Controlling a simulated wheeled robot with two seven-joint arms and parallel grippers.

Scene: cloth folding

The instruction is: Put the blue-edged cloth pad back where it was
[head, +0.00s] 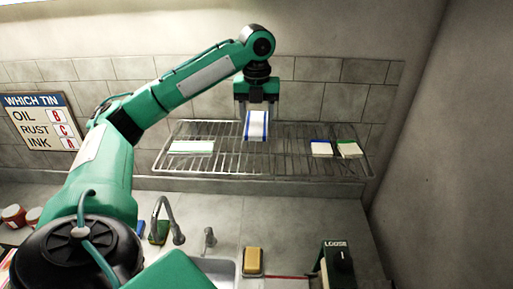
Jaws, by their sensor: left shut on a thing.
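The blue-edged cloth pad (256,127) is white with blue along its edges. It hangs upright in my left gripper (256,108), which is shut on it. The gripper points down over the middle of the wire rack (225,165). The pad's lower end is close to the rack's bars; I cannot tell whether it touches them. My right gripper is not in view.
On the rack lie a green-edged white cloth (192,147) at left, and a blue-edged pad (321,149) and a green-edged pad (347,149) at right. Below are a tap (163,215), a yellow sponge (252,260) and a box marked LOOSE (338,262). A sign (40,122) hangs left.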

